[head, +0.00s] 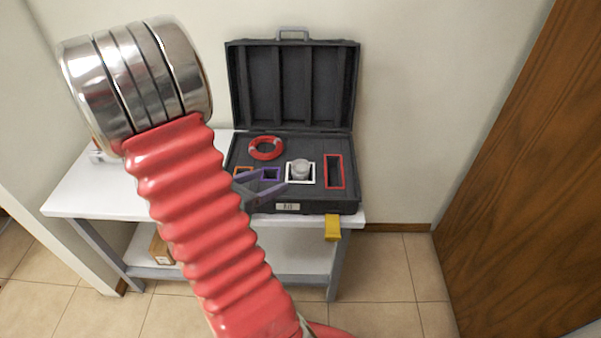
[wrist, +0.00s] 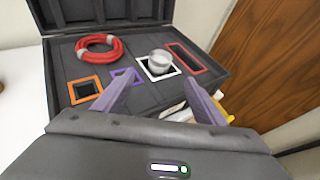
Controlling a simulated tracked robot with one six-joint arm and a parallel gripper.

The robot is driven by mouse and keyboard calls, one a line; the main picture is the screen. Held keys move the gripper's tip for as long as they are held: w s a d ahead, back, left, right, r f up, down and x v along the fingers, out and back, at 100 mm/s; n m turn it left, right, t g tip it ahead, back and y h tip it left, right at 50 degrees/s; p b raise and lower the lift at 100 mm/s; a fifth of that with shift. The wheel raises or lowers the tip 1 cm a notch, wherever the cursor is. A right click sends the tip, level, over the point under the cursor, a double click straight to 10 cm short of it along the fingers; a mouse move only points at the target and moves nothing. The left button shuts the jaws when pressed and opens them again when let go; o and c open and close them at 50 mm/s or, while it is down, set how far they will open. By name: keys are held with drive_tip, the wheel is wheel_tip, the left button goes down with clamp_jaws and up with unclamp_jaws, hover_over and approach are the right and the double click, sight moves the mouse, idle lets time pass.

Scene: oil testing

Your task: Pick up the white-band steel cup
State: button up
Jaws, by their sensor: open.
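The steel cup (head: 300,168) sits in the white-framed slot (head: 290,179) of the open black case (head: 340,205) on the table. In the wrist view the cup (wrist: 159,62) looks pale and round, with the white frame (wrist: 151,76) around it. A white band on the cup itself is too small to tell. My gripper (head: 275,181) is open and empty over the front of the case. In the wrist view its purple fingers (wrist: 158,92) point toward the case, short of the cup and apart from it.
The case also holds a red coil (head: 265,148), a red-framed slot (head: 334,172), an orange-framed slot (wrist: 84,90) and a purple-framed slot (wrist: 126,76). A yellow object (head: 332,228) hangs at the table's front edge. The white tabletop (head: 95,190) is mostly clear at left. A wooden door stands right.

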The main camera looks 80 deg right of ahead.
approach(305, 165)
drive_tip(key=shift+a, duration=0.15)
idle(0.4)
drive_tip(key=shift+x, duration=2.65)
drive_tip(key=shift+r, duration=0.1)
drive_tip(key=shift+c, duration=0.4)
drive_tip(key=c, duration=1.1)
